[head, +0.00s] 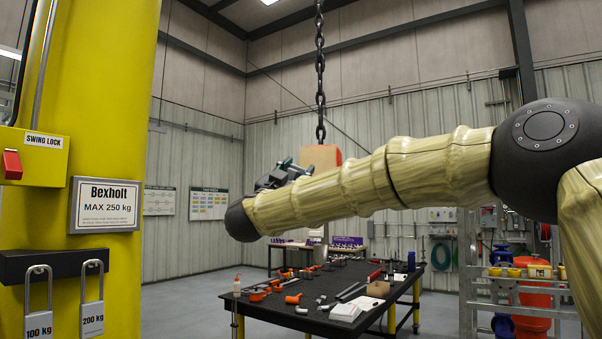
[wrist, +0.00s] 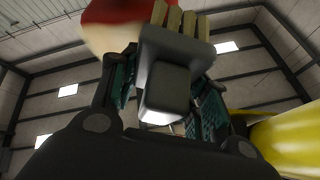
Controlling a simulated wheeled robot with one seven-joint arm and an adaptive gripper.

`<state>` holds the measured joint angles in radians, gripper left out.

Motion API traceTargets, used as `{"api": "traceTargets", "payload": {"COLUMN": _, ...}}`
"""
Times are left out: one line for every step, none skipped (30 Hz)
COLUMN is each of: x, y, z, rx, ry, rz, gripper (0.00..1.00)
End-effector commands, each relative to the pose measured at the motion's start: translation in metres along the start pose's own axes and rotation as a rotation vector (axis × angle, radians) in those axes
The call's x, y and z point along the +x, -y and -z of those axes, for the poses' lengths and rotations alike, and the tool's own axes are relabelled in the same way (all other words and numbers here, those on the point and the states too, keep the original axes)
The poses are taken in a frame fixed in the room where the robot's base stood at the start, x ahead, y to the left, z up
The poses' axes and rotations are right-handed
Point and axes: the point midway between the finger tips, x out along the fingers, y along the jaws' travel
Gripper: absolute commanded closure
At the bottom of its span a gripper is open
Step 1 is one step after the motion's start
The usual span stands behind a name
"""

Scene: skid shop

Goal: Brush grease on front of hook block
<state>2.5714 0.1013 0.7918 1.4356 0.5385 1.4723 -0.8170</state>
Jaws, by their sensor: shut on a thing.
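The hook block (head: 320,155) hangs from a chain in the head view, with a tan face and a red-orange side. In the wrist view the block (wrist: 115,25) shows red and cream at the top. My gripper (head: 285,176) is just left of the block in the head view, partly hidden behind my arm. In the wrist view my gripper (wrist: 166,92) has its teal-padded fingers shut on a grey-handled brush (wrist: 168,88). The brush's tan bristles (wrist: 180,22) point up beside the block. Whether they touch it, and any grease, I cannot tell. The hook is hidden.
A yellow column (head: 110,150) with a swing lock box and padlocks stands close on the left. A black-topped table (head: 330,303) with tools and fittings is below my arm. The chain (head: 320,70) runs up from the block. A rack (head: 520,285) stands at right.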

Motion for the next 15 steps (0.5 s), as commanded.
{"api": "traceTargets", "payload": {"x": 0.000, "y": 0.000, "z": 0.000, "rx": 0.000, "ry": 0.000, "rz": 0.000, "gripper": 0.84}}
{"api": "traceTargets", "payload": {"x": 0.000, "y": 0.000, "z": 0.000, "rx": 0.000, "ry": 0.000, "rz": 0.000, "gripper": 0.84}}
{"api": "traceTargets", "payload": {"x": 0.000, "y": 0.000, "z": 0.000, "rx": 0.000, "ry": 0.000, "rz": 0.000, "gripper": 0.84}}
{"api": "traceTargets", "payload": {"x": 0.000, "y": 0.000, "z": 0.000, "rx": 0.000, "ry": 0.000, "rz": 0.000, "gripper": 0.84}}
{"api": "traceTargets", "payload": {"x": 0.000, "y": -0.001, "z": 0.000, "rx": 0.000, "ry": 0.000, "rz": -0.001, "gripper": 0.84}}
{"api": "traceTargets", "payload": {"x": 0.000, "y": -0.001, "z": 0.000, "rx": 0.000, "ry": 0.000, "rz": -0.001, "gripper": 0.84}}
{"api": "traceTargets", "payload": {"x": 0.000, "y": -0.001, "z": 0.000, "rx": 0.000, "ry": 0.000, "rz": -0.001, "gripper": 0.84}}
{"api": "traceTargets", "payload": {"x": -0.001, "y": -0.001, "z": 0.000, "rx": 0.000, "ry": 0.000, "rz": -0.001, "gripper": 0.84}}
{"api": "traceTargets", "payload": {"x": -0.002, "y": -0.001, "z": 0.001, "rx": 0.000, "ry": 0.000, "rz": -0.001, "gripper": 0.84}}
{"api": "traceTargets", "payload": {"x": -0.003, "y": -0.001, "z": 0.002, "rx": 0.000, "ry": -0.001, "rz": -0.001, "gripper": 0.84}}
{"api": "traceTargets", "payload": {"x": -0.005, "y": -0.001, "z": 0.003, "rx": 0.000, "ry": -0.001, "rz": -0.001, "gripper": 0.84}}
{"api": "traceTargets", "payload": {"x": -0.007, "y": -0.001, "z": 0.004, "rx": 0.001, "ry": -0.001, "rz": -0.001, "gripper": 0.84}}
{"api": "traceTargets", "payload": {"x": -0.009, "y": -0.001, "z": 0.005, "rx": 0.001, "ry": -0.001, "rz": -0.001, "gripper": 0.84}}
{"api": "traceTargets", "payload": {"x": -0.010, "y": -0.001, "z": 0.006, "rx": 0.000, "ry": -0.001, "rz": -0.001, "gripper": 0.84}}
{"api": "traceTargets", "payload": {"x": -0.012, "y": -0.001, "z": 0.007, "rx": 0.000, "ry": -0.001, "rz": 0.000, "gripper": 0.84}}
